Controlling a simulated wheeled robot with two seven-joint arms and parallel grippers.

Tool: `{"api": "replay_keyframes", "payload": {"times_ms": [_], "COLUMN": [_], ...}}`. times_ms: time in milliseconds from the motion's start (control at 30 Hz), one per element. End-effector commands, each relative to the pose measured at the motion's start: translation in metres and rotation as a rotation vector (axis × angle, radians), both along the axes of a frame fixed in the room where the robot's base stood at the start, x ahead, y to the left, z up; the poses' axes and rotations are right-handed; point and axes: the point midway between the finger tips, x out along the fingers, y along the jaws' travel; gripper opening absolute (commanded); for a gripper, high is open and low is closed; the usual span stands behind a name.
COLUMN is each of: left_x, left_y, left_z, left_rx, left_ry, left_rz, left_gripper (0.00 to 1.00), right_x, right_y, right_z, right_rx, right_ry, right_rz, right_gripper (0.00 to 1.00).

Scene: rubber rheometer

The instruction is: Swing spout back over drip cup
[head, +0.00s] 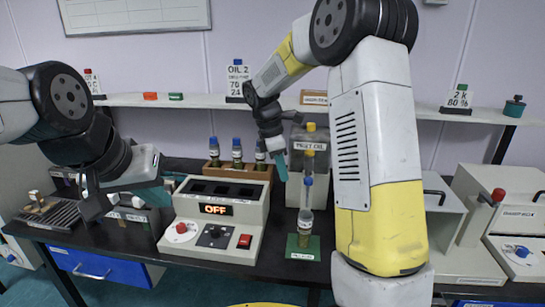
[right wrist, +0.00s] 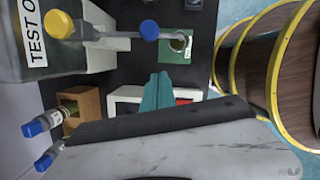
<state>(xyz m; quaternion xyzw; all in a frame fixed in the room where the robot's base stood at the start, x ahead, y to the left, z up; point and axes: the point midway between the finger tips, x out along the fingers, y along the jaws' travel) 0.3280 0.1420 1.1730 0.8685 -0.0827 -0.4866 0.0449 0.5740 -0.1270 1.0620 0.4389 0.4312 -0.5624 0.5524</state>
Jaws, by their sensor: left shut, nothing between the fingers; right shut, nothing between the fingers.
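The test oil dispenser (head: 313,150) is a grey tank with a yellow cap. In the right wrist view its label begins "TEST O" and a thin spout (right wrist: 112,35) runs from the yellow knob (right wrist: 58,24) to a blue knob (right wrist: 149,30). A small clear vessel, which seems to be the drip cup (head: 305,226), stands on a green pad (head: 303,247); its round top (right wrist: 181,42) shows near the blue knob. I cannot tell whether the spout end is over it. My right gripper (head: 282,168) is shut and empty, left of the dispenser. My left gripper (head: 160,197) is shut and empty.
A grey tester (head: 215,225) reading OFF stands left of the dispenser. Blue-capped bottles sit in a wooden rack (head: 236,172) behind it. Other grey machines (head: 475,235) stand at the right. A shelf (head: 180,100) runs along the wall.

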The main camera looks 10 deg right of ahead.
Motion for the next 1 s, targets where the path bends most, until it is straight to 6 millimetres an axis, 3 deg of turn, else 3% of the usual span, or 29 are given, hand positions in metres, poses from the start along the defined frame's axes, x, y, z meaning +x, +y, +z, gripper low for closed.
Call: {"api": "replay_keyframes", "payload": {"times_ms": [100, 400, 1000], "left_x": [0.0, 0.0, 0.0], "left_y": [0.0, 0.0, 0.0], "left_z": [0.0, 0.0, 0.0], "left_rx": [0.0, 0.0, 0.0], "left_ry": [0.0, 0.0, 0.0], "left_rz": [0.0, 0.0, 0.0], "left_gripper": [0.0, 0.0, 0.0], "right_x": [0.0, -0.001, -0.003], "right_y": [-0.011, -0.042, -0.048], "right_z": [-0.018, -0.016, -0.016], "right_rx": [0.0, 0.0, 0.001], "right_ry": [0.001, 0.0, 0.0], "right_rz": [-0.004, -0.001, 0.027], "right_gripper": [0.0, 0.0, 0.0]}}
